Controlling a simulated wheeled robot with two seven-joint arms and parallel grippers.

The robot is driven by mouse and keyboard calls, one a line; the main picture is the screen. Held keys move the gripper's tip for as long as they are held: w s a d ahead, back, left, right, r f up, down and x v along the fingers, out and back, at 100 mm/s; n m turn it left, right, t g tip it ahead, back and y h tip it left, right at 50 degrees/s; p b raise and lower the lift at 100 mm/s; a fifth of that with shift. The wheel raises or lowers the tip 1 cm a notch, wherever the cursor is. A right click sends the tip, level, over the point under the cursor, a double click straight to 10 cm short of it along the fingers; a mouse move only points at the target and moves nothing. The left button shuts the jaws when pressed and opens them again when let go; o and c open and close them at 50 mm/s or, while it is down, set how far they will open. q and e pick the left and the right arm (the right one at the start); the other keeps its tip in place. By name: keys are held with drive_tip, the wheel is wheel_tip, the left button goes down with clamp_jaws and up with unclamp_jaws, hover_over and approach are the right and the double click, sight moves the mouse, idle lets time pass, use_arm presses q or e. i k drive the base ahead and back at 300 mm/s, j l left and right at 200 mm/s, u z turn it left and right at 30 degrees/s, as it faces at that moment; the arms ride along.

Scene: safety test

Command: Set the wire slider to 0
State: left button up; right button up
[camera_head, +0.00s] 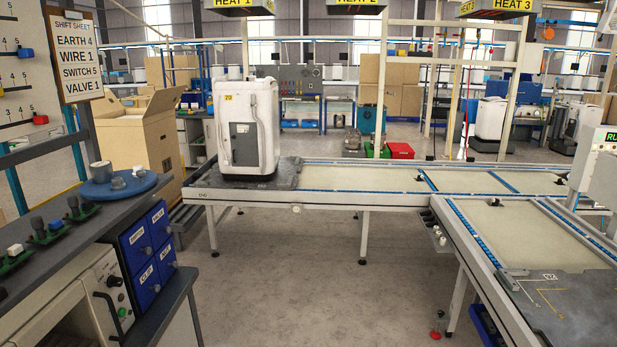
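A pale slider board (35,75) is cut off by the left and top edges of the head view. It has several horizontal scales with printed numbers. A blue slider knob (26,53) sits near the right end of an upper scale. A red slider knob (40,119) sits near the right end of the lowest visible scale. The row names are out of view, so I cannot tell which slider is the wire one. A shift sheet (76,50) beside the board reads EARTH 4, WIRE 1, SWITCH 5, VALVE 1. Neither gripper is in view.
A dark workbench (60,240) with switches, a blue round tray (119,187) and blue drawers (148,250) stands at left below the board. A cardboard box (140,140) is behind it. A white appliance (248,125) stands on the conveyor (340,178). Open floor (310,270) lies between.

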sight(26, 53)
drive_tip(key=u, duration=1.45)
